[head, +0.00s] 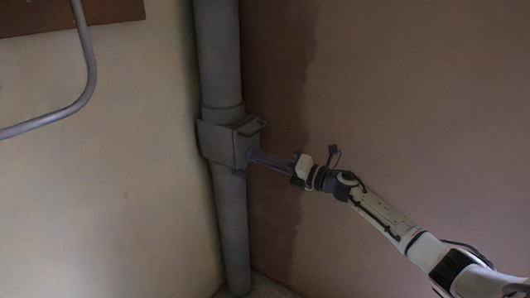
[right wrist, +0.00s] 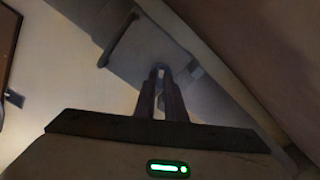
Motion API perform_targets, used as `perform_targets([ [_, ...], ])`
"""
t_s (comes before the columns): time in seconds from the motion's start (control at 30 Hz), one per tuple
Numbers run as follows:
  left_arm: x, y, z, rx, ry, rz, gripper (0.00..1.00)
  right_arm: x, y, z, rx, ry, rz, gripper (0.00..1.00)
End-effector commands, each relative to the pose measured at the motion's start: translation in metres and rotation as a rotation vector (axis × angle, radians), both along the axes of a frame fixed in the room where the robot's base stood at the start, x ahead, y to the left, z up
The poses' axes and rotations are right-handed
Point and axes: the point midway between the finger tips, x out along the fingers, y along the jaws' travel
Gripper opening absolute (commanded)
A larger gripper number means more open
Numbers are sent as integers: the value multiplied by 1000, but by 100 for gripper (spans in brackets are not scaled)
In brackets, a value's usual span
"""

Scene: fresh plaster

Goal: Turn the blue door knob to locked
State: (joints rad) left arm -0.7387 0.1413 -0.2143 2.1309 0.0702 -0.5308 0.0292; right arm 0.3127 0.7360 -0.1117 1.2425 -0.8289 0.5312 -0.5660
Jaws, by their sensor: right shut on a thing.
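A grey box (head: 218,143) is fixed around a grey vertical pipe in the corner; its face also shows in the right wrist view (right wrist: 145,48). My right gripper (head: 253,157) reaches in from the right, with its fingertips at the box's right-hand side. In the right wrist view the fingers (right wrist: 159,76) are close together, shut on a small bluish thing between the tips, which looks like the blue door knob (right wrist: 159,69). The fingers mostly hide the knob, so its turned position cannot be told. My left gripper is not in view.
The grey pipe (head: 234,225) runs from top to floor in the corner. A bent grey rail (head: 88,75) and a brown panel (head: 45,15) are on the left wall. The reddish-brown right wall (head: 420,110) is bare beside my arm.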

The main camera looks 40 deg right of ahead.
Motion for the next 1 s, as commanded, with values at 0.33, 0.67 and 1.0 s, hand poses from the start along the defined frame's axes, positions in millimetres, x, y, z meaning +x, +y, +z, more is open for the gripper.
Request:
perform_targets([
  [0.33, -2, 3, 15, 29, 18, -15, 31, 0, -1, 4, 287, 118, -2, 0],
  [0.67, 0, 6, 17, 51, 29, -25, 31, 0, -1, 3, 464, 192, -2, 0],
  [1.0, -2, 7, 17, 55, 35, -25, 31, 0, -1, 1, 527, 218, -2, 0],
])
